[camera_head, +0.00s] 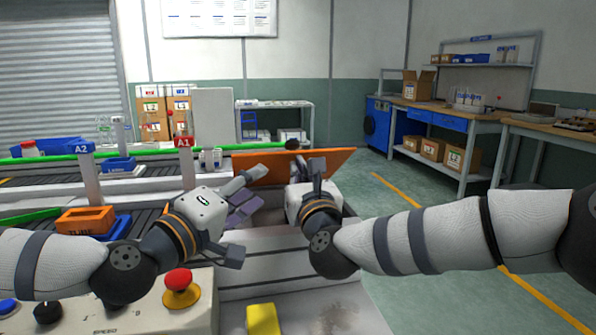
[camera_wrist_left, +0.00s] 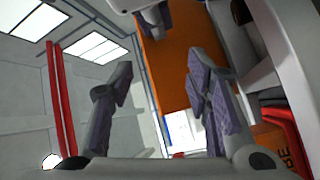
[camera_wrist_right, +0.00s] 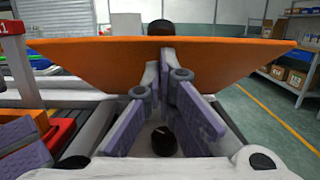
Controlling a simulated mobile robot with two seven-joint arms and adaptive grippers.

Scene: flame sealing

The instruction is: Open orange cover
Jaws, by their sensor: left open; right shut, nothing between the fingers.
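The orange cover (camera_head: 325,163) is a flat panel, raised and tilted at the end of the conveyor housing. It spans the right wrist view (camera_wrist_right: 90,58) and stands beyond my left fingers in the left wrist view (camera_wrist_left: 165,70). A dark round knob (camera_wrist_right: 160,28) shows at its upper edge. My left gripper (camera_head: 248,212) is open and empty, left of and in front of the cover. My right gripper (camera_wrist_right: 168,76) is shut and empty, its fingertips close in front of the cover's face; contact cannot be told. The opening below the cover is partly hidden by my arms.
The control box (camera_head: 120,312) with a red button (camera_head: 179,279) is at front left. An orange block (camera_head: 85,220) sits in a blue tray on the conveyor, near posts A2 (camera_head: 90,178) and A1 (camera_head: 187,165). A yellow block (camera_head: 263,319) lies at front. Floor is clear at right.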

